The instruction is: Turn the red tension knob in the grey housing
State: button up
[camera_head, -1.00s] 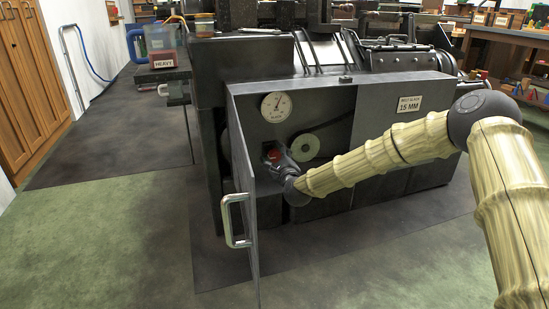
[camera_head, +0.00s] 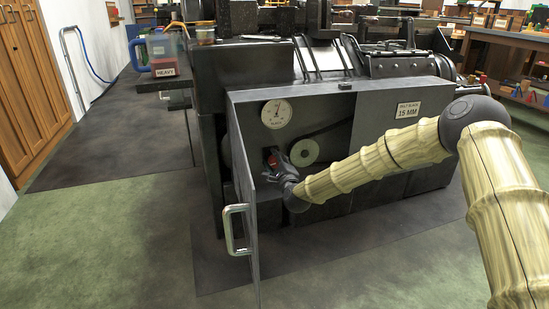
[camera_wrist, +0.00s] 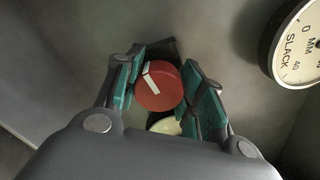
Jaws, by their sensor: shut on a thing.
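The red tension knob (camera_wrist: 158,88) is a round disc with a white mark line on its face. In the wrist view the mark points toward the upper left. My gripper (camera_wrist: 160,85) has its teal-padded fingers on both sides of the knob and is shut on it. In the head view the knob (camera_head: 273,160) shows as a small red spot beside my gripper (camera_head: 276,162). The grey housing (camera_head: 345,106) has its left door (camera_head: 245,200) swung open. The knob's recess is partly hidden by my fingers.
A slack dial (camera_head: 276,114) is above the knob, also at upper right in the wrist view (camera_wrist: 300,50). A pale pulley (camera_head: 304,151) with a belt sits to its right. A label plate (camera_head: 408,108) reads 15 MM. The open door stands close left of my gripper.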

jog(key=n+p, duration=0.5)
jog(key=shift+r, duration=0.15)
jog(key=n+p, duration=0.2)
jog(key=n, duration=0.1)
jog(key=shift+n+p, duration=0.3)
jog(key=shift+p, duration=0.1)
jog(key=shift+f+n+p, duration=0.35)
jog(key=shift+n+p, duration=0.4)
jog(key=shift+n, duration=0.35)
jog(key=o, duration=1)
jog(key=v, duration=1.2)
